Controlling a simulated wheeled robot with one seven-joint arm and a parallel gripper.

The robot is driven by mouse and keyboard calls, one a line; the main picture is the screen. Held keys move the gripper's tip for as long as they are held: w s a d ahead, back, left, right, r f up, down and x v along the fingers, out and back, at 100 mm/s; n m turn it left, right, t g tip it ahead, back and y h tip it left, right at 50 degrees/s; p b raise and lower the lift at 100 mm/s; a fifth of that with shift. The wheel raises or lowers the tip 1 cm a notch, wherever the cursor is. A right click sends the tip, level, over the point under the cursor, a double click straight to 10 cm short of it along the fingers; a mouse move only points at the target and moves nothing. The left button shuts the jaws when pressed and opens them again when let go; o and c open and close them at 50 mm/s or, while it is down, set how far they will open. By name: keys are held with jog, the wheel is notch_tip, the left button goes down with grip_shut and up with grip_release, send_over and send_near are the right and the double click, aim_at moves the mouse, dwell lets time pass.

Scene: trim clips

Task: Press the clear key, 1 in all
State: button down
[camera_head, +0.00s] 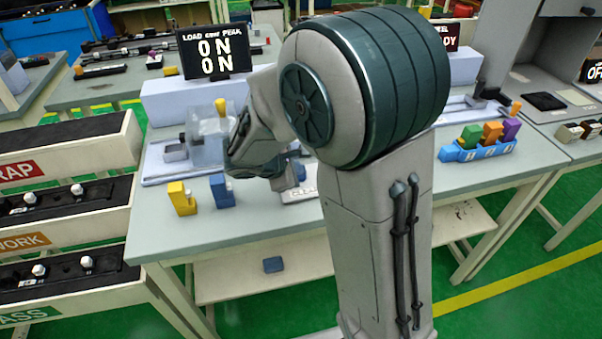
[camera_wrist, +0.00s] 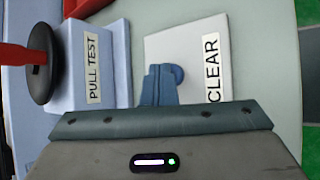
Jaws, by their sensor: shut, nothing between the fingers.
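The clear key's pale plate (camera_wrist: 188,50) fills the middle of the wrist view, with the label CLEAR (camera_wrist: 212,68) on it. A rounded blue piece, seemingly the key (camera_wrist: 179,73), shows on the plate, partly hidden by my fingers. My gripper (camera_wrist: 160,82) is shut and empty, its tips over the plate right beside the blue piece. I cannot tell whether they touch it. In the head view my gripper (camera_head: 298,172) is low over the bench's front, and the plate (camera_head: 300,195) shows just below it; my arm hides the rest.
The PULL TEST block (camera_wrist: 92,70) and a black disc (camera_wrist: 40,62) on a red part lie left of the plate in the wrist view. A yellow clip (camera_head: 182,198) and a blue clip (camera_head: 222,190) stand on the bench. The display (camera_head: 215,53) reads 0N twice.

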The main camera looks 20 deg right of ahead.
jog(key=shift+r+p, duration=0.55)
jog(key=shift+r, duration=0.3)
jog(key=shift+r+p, duration=1.85)
jog(key=shift+r, duration=0.7)
jog(key=s+r+m+g+y, duration=0.1)
jog(key=s+r+m+y, duration=0.1)
jog(key=s+m, duration=0.6)
jog(key=s+r+m+g+y, duration=0.1)
jog(key=s+r+m+y, duration=0.2)
jog(key=s+m+y, duration=0.2)
jog(key=s+d+m, duration=0.1)
jog(key=s+m, duration=0.2)
jog(key=s, duration=0.4)
jog(key=shift+s+r, duration=0.15)
jog(key=shift+s, duration=0.05)
